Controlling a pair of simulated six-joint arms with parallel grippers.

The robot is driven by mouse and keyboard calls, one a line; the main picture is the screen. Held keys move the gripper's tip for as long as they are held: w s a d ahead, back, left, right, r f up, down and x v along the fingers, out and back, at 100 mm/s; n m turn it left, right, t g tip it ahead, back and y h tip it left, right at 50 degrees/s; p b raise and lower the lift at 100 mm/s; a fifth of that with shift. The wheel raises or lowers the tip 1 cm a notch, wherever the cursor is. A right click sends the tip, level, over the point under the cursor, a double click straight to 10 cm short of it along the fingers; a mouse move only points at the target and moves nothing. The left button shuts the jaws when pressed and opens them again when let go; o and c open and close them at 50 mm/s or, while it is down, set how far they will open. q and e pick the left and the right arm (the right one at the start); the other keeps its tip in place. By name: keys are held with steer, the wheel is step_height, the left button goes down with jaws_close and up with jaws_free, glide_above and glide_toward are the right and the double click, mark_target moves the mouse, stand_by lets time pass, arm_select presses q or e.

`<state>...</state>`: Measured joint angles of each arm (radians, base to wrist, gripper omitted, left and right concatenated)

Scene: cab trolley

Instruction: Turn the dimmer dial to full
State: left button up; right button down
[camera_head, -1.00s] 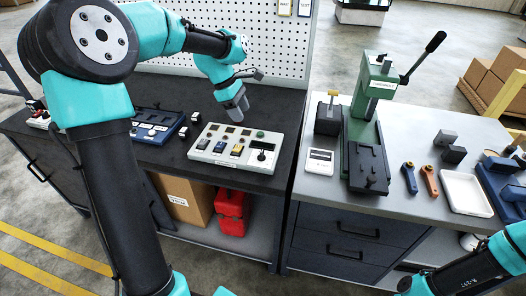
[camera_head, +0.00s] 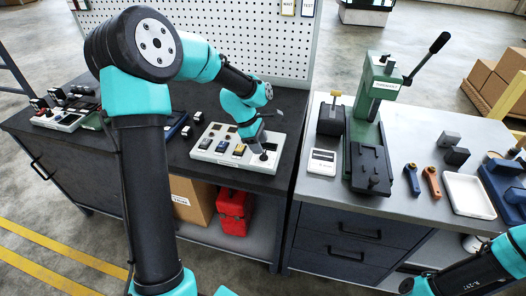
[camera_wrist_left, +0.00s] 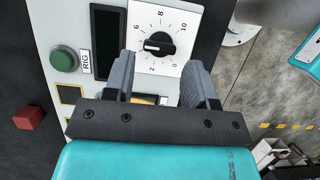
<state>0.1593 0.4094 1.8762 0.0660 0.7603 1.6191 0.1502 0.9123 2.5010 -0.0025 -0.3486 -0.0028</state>
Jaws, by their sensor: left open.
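The dimmer dial (camera_wrist_left: 158,45) is a black round knob on a white scale plate marked 0 to 10. Its white pointer faces left in the left wrist view, roughly between 4 and 6. It sits on a light grey control panel (camera_head: 203,153) on the dark bench. My left gripper (camera_wrist_left: 162,72) is open, with its fingertips on either side just short of the dial and nothing between them. In the head view the left gripper (camera_head: 262,152) is over the panel's right end and hides most of the dial.
A green button (camera_wrist_left: 64,60) and a dark display (camera_wrist_left: 104,42) are beside the dial. Several small switches sit on the panel's left part. A pegboard (camera_head: 200,45) stands behind. A green press (camera_head: 370,125) stands on the grey bench to the right.

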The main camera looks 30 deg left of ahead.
mark_target(264, 155)
arm_select(q)
steer(key=shift+x, duration=1.9)
steer(key=shift+c, duration=0.4)
steer(key=c, duration=0.6)
steer(key=shift+o, duration=0.2)
